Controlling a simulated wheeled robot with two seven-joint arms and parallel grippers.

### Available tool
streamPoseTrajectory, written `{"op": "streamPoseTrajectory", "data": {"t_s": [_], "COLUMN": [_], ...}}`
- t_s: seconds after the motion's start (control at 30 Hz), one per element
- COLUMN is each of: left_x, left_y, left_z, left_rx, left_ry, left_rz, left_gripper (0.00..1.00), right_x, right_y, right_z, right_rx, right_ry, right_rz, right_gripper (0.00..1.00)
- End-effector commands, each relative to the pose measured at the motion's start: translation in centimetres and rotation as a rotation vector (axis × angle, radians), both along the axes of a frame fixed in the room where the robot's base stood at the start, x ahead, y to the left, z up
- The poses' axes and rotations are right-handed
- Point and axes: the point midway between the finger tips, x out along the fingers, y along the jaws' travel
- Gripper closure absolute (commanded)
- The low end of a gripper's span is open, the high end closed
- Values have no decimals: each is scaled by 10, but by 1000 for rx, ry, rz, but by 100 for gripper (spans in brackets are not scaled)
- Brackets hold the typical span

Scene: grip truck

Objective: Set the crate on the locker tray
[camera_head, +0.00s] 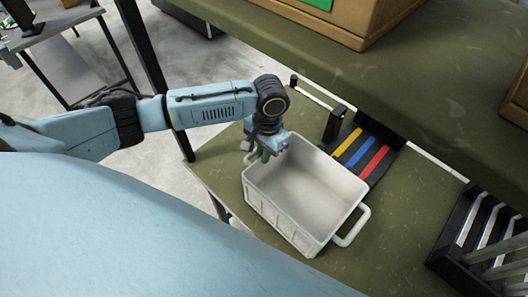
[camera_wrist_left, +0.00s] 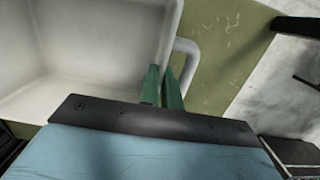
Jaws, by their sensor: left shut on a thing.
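The crate (camera_head: 262,203) is a white, open, empty box with a loop handle at its right end, over the lower olive-green surface (camera_head: 408,215) in the head view. My left gripper (camera_head: 268,150) is at the crate's far-left end, shut on it. In the left wrist view the green fingers (camera_wrist_left: 163,88) close at the crate's wall (camera_wrist_left: 135,45), beside a white loop handle. I cannot tell whether the crate rests on the surface or hangs just above it. No part is clearly marked as the locker tray. My right gripper is not in view.
A black piece with yellow, blue and red stripes (camera_head: 366,152) lies behind the crate. A black slotted rack (camera_head: 485,240) stands at the right. A higher olive shelf (camera_head: 420,75) with wooden boxes overhangs the back. A dark post (camera_head: 150,60) stands left of the surface.

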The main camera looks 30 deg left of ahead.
Motion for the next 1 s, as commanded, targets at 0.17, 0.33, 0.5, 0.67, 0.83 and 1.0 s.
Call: {"op": "streamPoseTrajectory", "data": {"t_s": [0.17, 0.33, 0.5, 0.67, 0.83, 1.0], "left_x": [1, 0, 0, 0, 1, 4], "left_y": [-1, 0, 0, 0, 0, -1], "left_z": [1, -2, -2, -1, 3, 27], "left_rx": [-4, -1, -1, -1, -2, -2], "left_ry": [-3, 0, 0, -1, -2, -4], "left_rz": [-1, 0, 0, 0, 0, 0], "left_gripper": [100, 92, 73, 73, 73, 73], "right_x": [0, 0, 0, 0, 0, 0], "right_y": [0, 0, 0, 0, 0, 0], "right_z": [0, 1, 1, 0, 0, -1], "right_rx": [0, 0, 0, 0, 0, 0], "right_ry": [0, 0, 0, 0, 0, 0], "right_rz": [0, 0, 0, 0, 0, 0], "right_gripper": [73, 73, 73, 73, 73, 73]}}
